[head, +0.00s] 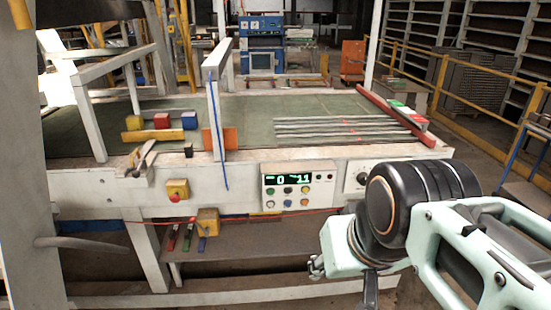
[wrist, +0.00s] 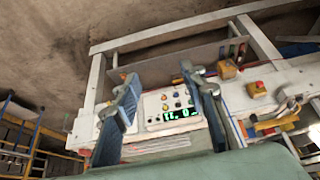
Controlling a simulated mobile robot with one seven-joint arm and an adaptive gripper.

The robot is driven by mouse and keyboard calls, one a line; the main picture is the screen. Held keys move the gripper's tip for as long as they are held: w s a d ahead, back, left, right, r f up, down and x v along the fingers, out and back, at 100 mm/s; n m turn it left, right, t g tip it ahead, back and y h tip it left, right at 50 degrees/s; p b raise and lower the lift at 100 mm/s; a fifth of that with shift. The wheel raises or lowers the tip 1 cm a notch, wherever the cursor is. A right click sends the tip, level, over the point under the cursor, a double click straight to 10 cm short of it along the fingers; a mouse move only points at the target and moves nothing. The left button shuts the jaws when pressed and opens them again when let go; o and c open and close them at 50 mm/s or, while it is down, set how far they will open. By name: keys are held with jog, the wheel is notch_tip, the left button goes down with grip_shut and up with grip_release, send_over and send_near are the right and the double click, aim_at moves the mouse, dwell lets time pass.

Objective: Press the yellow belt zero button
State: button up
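The control panel (head: 298,190) is a pale box on the front of the bench, with a green-lit display and two rows of small coloured buttons. It also shows upside down in the wrist view (wrist: 152,109). A yellowish button shows on it in the wrist view (wrist: 164,97), but the buttons are too small to read any labels. My gripper (wrist: 163,76) is open, its two blue-grey fingers spread apart with the panel seen between them. In the head view my pale green and black wrist is right of and in front of the panel, and the fingers are mostly hidden.
A red knob on a yellow box (head: 177,190) sits left of the panel; a dark dial (head: 361,180) is just right of it. Coloured blocks (head: 161,121) and several metal rods (head: 345,127) lie on the green bench top (head: 270,108). A white upright (head: 214,110) stands behind the panel.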

grip_shut()
dwell(1.3)
